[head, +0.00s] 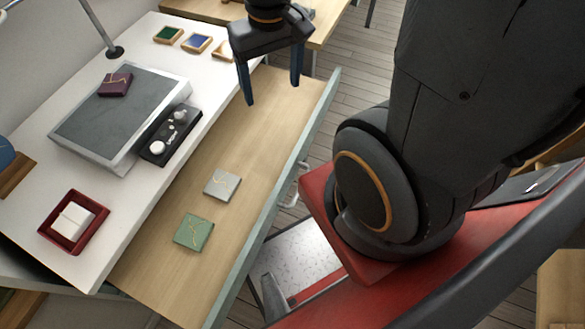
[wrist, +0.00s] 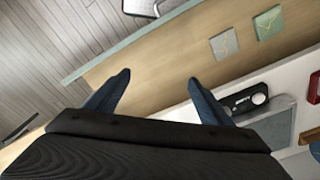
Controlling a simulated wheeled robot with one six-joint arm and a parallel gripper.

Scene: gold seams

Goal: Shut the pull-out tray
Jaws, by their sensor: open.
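The pull-out tray (head: 262,133) is out from under the white desk top, with a wooden floor and a pale green front edge (head: 268,215). A metal handle (head: 296,188) sits on the outer side of that front; the wrist view also shows the handle (wrist: 140,7). A grey tile (head: 222,185) and a green tile (head: 194,232) with gold seams lie in the tray. My gripper (head: 272,92) is open and empty above the tray's far end. In the wrist view its fingers (wrist: 160,97) are spread over the tray floor (wrist: 165,70), apart from the front edge.
The white desk top (head: 45,190) holds a grey slab (head: 125,108) with a dark purple tile (head: 115,85), a black panel with knobs (head: 171,134), and a red box (head: 70,243) with a white block.

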